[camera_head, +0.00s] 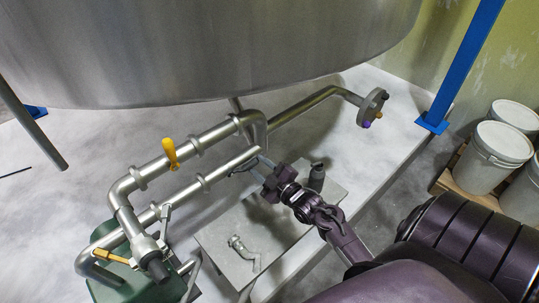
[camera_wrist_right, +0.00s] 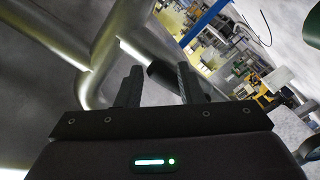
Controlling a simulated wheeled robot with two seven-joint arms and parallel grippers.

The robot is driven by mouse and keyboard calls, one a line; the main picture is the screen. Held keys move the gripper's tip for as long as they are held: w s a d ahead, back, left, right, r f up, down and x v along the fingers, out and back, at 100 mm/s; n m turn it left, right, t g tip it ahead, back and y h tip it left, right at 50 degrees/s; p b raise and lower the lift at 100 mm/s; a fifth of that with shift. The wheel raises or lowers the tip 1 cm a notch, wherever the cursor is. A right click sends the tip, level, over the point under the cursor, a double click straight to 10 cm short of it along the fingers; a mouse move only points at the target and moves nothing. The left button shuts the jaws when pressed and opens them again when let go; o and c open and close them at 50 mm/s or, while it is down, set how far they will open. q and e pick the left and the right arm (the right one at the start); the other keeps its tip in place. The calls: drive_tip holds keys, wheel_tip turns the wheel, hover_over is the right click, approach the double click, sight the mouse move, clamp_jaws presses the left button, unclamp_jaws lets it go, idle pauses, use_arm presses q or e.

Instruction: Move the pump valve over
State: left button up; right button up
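A yellow lever (camera_head: 110,256) sits on the lower pipework beside the green pump housing (camera_head: 130,290). A second yellow lever (camera_head: 170,152) stands up on the upper silver pipe. I cannot tell by label which one is the pump valve. My right gripper (camera_head: 264,176) is right of both levers, near the bend where the pipes meet under the tank. In the right wrist view its two dark fingers (camera_wrist_right: 158,88) are apart. A dark cylindrical end (camera_wrist_right: 165,76) shows between or behind them; contact is unclear. My left gripper is not in view.
A big steel tank (camera_head: 200,50) hangs above the pipes. A grey plate (camera_head: 215,237) below my right arm bears a small metal fitting (camera_head: 242,253) and a dark cylinder (camera_head: 317,178). A flanged pipe end (camera_head: 372,108), a blue post (camera_head: 465,65) and white pails (camera_head: 490,155) stand right.

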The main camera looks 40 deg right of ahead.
drive_tip(key=shift+w+r, duration=0.2)
drive_tip(key=shift+w, duration=0.25)
drive_tip(key=shift+c, duration=0.4)
drive_tip(key=shift+w, duration=0.1)
drive_tip(key=c, duration=0.3)
drive_tip(key=shift+a+f+b, duration=0.15)
drive_tip(key=shift+f+b, duration=0.3)
drive_tip(key=shift+f, duration=0.2)
drive_tip(key=shift+c, duration=0.2)
drive_tip(key=shift+a+f+b, duration=0.1)
drive_tip(key=shift+f+b, duration=0.2)
drive_tip(key=shift+f, duration=0.25)
drive_tip(key=shift+c, duration=0.4)
drive_tip(key=shift+f, duration=0.1)
